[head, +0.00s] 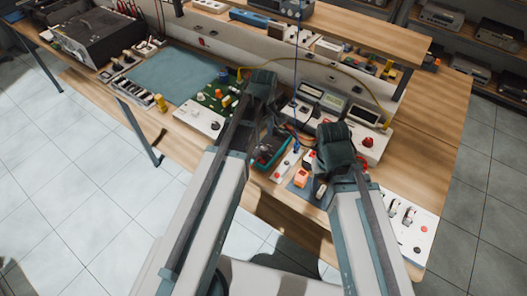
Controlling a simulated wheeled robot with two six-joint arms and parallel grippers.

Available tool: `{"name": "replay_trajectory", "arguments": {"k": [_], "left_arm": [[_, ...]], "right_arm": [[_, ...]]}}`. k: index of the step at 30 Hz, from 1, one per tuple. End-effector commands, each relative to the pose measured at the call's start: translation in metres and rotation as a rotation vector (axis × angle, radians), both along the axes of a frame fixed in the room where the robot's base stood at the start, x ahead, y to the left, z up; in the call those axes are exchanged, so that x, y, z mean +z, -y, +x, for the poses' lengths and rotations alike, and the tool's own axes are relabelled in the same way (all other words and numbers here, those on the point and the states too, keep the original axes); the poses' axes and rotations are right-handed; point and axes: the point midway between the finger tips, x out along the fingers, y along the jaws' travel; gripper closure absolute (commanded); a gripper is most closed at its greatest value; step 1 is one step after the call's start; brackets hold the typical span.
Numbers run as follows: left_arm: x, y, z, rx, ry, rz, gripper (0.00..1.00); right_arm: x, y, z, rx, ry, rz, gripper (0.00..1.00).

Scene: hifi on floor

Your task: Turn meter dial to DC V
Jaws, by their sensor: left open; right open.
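A bench instrument panel with several small display meters (333,103) stands at the back middle of the wooden workbench. Which meter carries the DC V dial, and where any dial points, is too small to tell. A red round knob (368,142) shows on the panel's white front, just right of my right gripper. My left gripper (262,84) is open, above the bench near the green circuit board, left of the meters. My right gripper (334,138) is open, in front of the meters and hides part of the panel. Neither gripper visibly holds anything.
A green circuit board (217,97) lies left of my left gripper. A white switch board (405,222) is at right. A yellow cable (345,72) arches behind. A blue-grey mat (175,75) is mostly clear.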

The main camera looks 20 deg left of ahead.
Motion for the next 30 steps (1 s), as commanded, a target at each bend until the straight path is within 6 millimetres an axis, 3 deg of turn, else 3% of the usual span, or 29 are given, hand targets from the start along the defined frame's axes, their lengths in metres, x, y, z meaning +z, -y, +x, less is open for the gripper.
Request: {"name": "replay_trajectory", "arguments": {"k": [1,12,24,30], "left_arm": [[-0.015,0.0,0.0,0.0,0.0,0.0,0.37],[-0.061,0.0,0.0,0.0,0.0,0.0,0.37],[-0.064,0.0,0.0,0.0,0.0,0.0,0.37],[-0.064,0.0,0.0,0.0,0.0,0.0,0.73]], "right_arm": [[-0.015,0.0,0.0,0.0,0.0,0.0,0.41],[-0.061,0.0,0.0,0.0,0.0,0.0,0.41],[-0.064,0.0,0.0,0.0,0.0,0.0,0.41],[-0.065,0.0,0.0,0.0,0.0,0.0,0.41]]}}
